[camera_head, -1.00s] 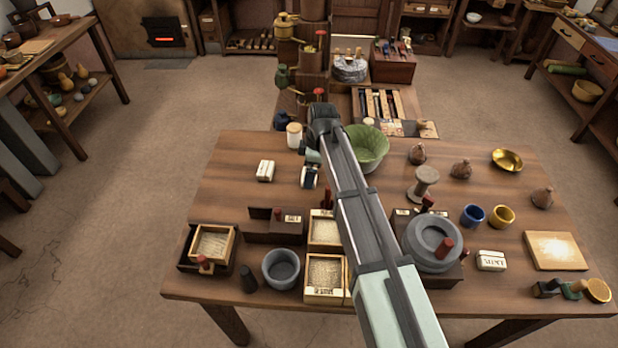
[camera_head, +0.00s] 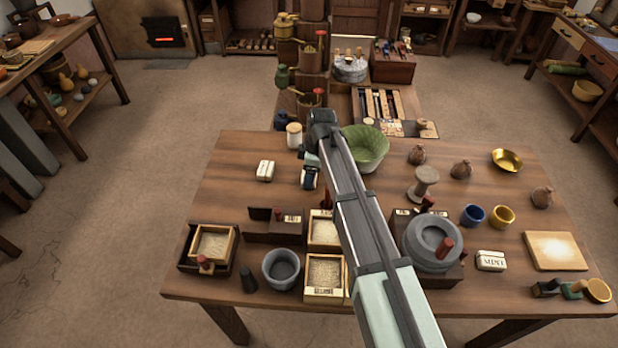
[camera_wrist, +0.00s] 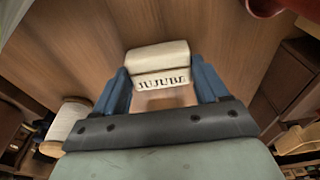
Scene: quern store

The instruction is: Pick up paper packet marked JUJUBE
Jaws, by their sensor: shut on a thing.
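The paper packet marked JUJUBE (camera_wrist: 158,57) is cream-white with dark letters on its near side. In the wrist view it sits between the two blue fingers of my gripper (camera_wrist: 161,84), which are shut on it. The wood of the table shows behind it. In the head view my gripper (camera_head: 310,180) is over the table's back left part, left of the green bowl (camera_head: 366,147). The packet is mostly hidden there by the gripper, and I cannot tell whether it touches the table.
Another white packet (camera_head: 265,170) lies left of my gripper, and a lidded white jar (camera_head: 294,135) stands behind it. A third packet (camera_head: 491,261) lies at the right front. Boxes of grain, a grey mortar (camera_head: 281,269) and a quern (camera_head: 432,243) fill the front.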

